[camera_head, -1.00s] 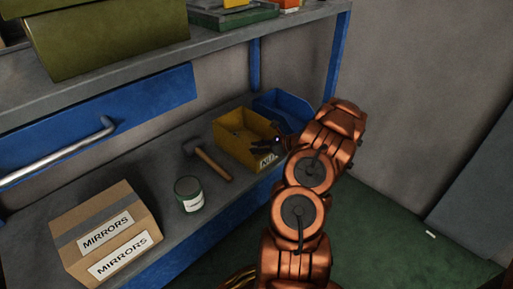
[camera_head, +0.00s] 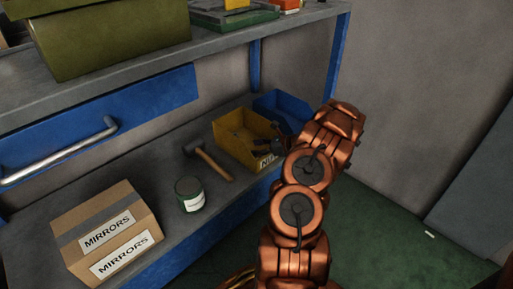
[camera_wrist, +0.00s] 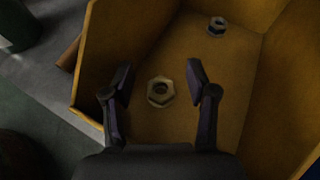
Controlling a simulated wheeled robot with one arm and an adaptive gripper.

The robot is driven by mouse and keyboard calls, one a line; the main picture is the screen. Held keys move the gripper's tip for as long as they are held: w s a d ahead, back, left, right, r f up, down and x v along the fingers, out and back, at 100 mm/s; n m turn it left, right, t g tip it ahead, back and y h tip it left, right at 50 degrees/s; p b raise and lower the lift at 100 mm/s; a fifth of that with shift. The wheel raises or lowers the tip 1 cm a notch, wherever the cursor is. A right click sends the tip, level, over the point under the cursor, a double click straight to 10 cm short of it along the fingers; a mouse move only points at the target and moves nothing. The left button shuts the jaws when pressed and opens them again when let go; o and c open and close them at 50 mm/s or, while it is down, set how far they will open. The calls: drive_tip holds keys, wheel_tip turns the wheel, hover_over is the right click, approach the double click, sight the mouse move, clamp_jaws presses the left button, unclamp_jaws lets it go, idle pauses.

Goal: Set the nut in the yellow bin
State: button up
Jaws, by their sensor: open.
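The yellow bin (camera_head: 231,151) stands on the workbench in the head view, with a partly hidden label on its front. It fills most of the wrist view (camera_wrist: 120,35). A metal hex nut (camera_wrist: 160,91) lies inside, apparently on the bin's floor, between and a little below my spread fingertips in the picture. A second nut (camera_wrist: 217,27) lies farther back in the bin. My gripper (camera_wrist: 159,70) is open, and neither finger visibly touches a nut. In the head view my dark gripper (camera_head: 275,146) is over the bin's front right part, partly hidden by my arm.
A blue bin (camera_head: 283,105) stands right behind the yellow one. A hammer (camera_head: 213,163), a green can (camera_head: 190,194) and a cardboard MIRRORS box (camera_head: 105,232) stand or lie to the left on the bench (camera_head: 160,175). A shelf (camera_head: 215,50) runs above.

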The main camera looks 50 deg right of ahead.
drive_tip(key=shift+s+a+f, duration=0.2)
drive_tip(key=shift+f, duration=0.55)
drive_tip(key=r+p+v, duration=0.1)
drive_tip(key=p+v, duration=0.3)
drive_tip(key=v, duration=0.8)
drive_tip(key=shift+w+d+r, duration=0.15)
drive_tip(key=shift+r, duration=0.35)
